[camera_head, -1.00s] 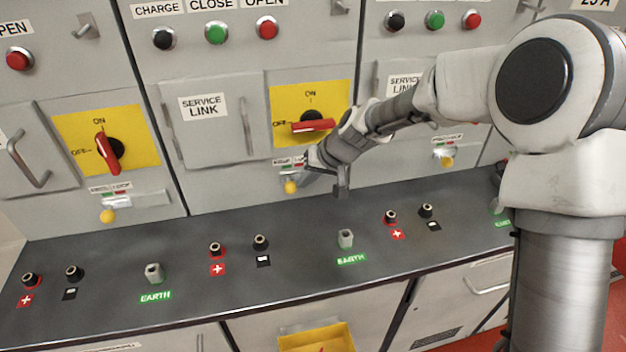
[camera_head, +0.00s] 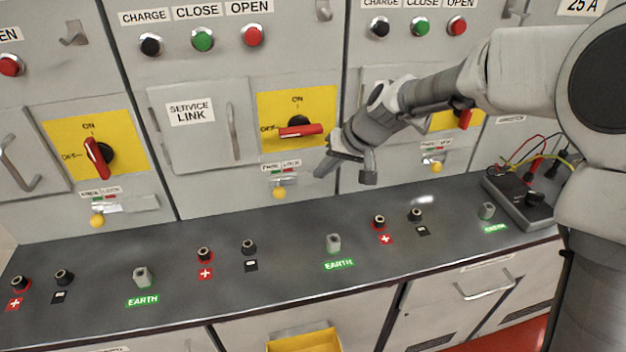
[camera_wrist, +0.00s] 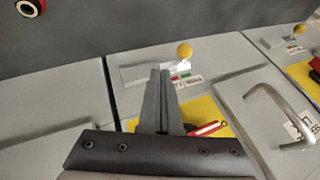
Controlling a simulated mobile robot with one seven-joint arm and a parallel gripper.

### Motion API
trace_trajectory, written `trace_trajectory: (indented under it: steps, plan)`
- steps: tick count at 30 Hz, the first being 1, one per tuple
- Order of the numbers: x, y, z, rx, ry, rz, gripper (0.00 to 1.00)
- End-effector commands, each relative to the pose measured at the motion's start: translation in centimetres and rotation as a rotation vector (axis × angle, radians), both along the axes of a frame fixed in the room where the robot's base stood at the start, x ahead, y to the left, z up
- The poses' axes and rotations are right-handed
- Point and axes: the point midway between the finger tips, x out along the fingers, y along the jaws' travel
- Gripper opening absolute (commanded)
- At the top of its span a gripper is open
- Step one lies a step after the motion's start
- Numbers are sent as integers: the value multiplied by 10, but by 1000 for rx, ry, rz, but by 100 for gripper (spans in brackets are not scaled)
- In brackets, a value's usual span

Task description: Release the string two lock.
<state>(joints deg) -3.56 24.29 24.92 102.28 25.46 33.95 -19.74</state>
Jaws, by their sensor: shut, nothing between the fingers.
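The middle panel's lock has a yellow knob (camera_head: 279,192) below a small red and green label (camera_head: 281,168). I cannot tell how far the fingers are from that panel.
Similar yellow lock knobs sit on the left panel (camera_head: 97,219) and right panel (camera_head: 437,167). A dark bench (camera_head: 300,225) below carries sockets and earth posts (camera_head: 333,243). A meter with cables (camera_head: 519,198) stands at its right end. A door handle (camera_head: 233,132) stands out left of the middle switch.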

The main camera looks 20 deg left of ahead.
Motion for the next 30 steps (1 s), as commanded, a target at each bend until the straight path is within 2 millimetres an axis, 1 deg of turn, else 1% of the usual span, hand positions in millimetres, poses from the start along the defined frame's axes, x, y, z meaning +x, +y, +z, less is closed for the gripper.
trace_trajectory:
  steps: [1,3,7,19,22,23,26,29,30]
  plan:
    - [-1,-6,9,0,-2,-3,0]
    - [-3,-11,17,0,-4,-2,0]
    - [-5,-16,25,0,-1,-2,0]
    - [-6,-18,28,0,1,-1,0]
    - [-9,-23,31,-11,-5,-4,0]
    - [-10,-27,34,-19,-9,-7,0]
    - [-20,-46,45,-62,-28,-28,0]
    - [-37,-76,60,-122,-52,-61,0]
    - [-44,-90,67,-147,-63,-79,0]
